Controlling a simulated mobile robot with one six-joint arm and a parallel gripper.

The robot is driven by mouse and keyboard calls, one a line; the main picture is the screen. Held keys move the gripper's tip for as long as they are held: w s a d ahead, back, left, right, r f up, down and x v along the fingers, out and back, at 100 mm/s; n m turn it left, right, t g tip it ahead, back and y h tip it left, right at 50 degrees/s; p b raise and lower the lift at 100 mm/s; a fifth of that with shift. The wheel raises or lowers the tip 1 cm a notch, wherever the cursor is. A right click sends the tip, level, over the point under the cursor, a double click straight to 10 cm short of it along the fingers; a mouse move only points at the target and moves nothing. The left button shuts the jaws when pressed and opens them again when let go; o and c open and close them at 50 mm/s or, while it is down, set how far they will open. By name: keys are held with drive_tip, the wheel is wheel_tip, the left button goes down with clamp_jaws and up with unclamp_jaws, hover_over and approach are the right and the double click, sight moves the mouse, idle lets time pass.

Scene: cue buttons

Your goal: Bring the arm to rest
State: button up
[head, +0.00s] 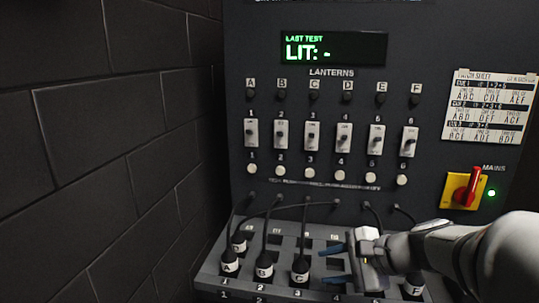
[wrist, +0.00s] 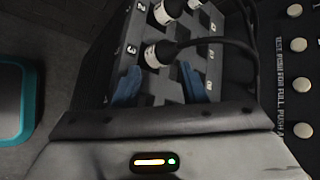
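My gripper (head: 336,263) is in the head view at the lower middle, reaching in from the right over the sloped socket shelf. Its two blue fingertips are apart with nothing held between them. In the wrist view my gripper (wrist: 162,87) also shows spread fingers, with part of the socket block beyond them. The plug marked C (head: 300,270) stands just left of the fingers, apart from them in the head view. My gripper and forearm hide part of the shelf's right side.
More black plugs, such as B (head: 264,265) and F (head: 414,285), stand on the shelf with looping cables. The upright panel holds switches, white buttons, a display (head: 333,48) reading "LIT: -" and a red mains switch (head: 468,188). A brick wall (head: 100,150) is at left.

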drive_tip(key=s+d+f+n+g+h+p, duration=0.2)
drive_tip(key=s+n+h, duration=0.6)
drive_tip(key=s+n, duration=0.4)
drive_tip(key=shift+s+n+g+h+p, duration=0.3)
drive_tip(key=shift+n+g+p, duration=0.4)
drive_tip(key=shift+n, duration=0.4)
drive_tip(key=shift+f, duration=0.1)
drive_tip(key=shift+c, duration=0.5)
